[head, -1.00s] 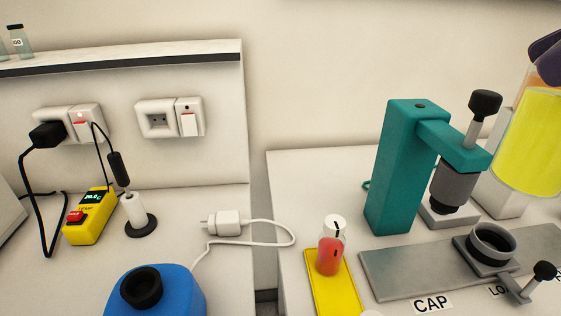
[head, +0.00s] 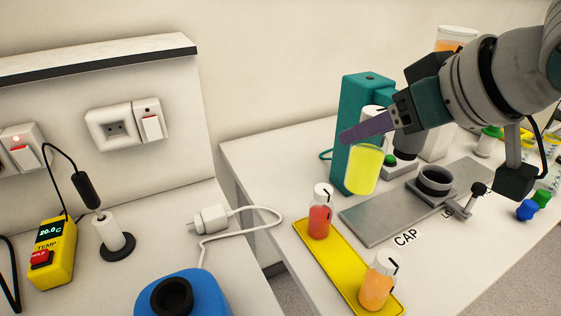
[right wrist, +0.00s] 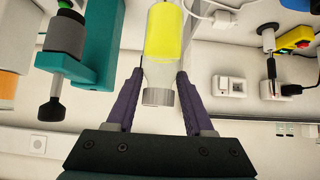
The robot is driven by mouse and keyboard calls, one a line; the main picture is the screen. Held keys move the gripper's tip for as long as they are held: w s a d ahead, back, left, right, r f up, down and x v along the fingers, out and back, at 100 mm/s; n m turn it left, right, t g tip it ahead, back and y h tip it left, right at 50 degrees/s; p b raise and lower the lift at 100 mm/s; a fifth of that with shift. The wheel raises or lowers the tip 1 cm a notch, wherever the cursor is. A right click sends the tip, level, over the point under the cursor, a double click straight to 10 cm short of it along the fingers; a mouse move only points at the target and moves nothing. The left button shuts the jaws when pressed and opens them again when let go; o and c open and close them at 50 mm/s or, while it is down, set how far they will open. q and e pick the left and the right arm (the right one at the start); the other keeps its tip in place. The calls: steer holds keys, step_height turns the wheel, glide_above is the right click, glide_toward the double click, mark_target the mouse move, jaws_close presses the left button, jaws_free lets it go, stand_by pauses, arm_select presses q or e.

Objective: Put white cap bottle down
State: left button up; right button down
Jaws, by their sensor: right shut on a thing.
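The white cap bottle (head: 363,172) holds yellow juice and hangs upright in my right gripper (head: 358,132), above the white bench and in front of the teal press. One purple finger crosses its upper part; the other finger is hidden in the head view. In the right wrist view the bottle (right wrist: 165,35) and its pale cap (right wrist: 158,97) sit between the two purple fingers (right wrist: 160,76). A yellow tray (head: 338,262) lies at the bench's near left, carrying a red-juice bottle (head: 320,215) and an orange-juice bottle (head: 377,283). My left gripper is not in view.
The teal press (head: 352,95) stands behind the held bottle. A grey metal plate (head: 375,222) with a black ring holder (head: 435,180) lies right of the tray. The tray is bare between its two bottles. A gap separates the benches.

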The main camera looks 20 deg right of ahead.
steer(key=shift+f+b, duration=1.5)
steer(key=shift+f, duration=7.5)
steer(key=shift+f, duration=0.15)
steer(key=shift+c, duration=1.4)
jaws_free()
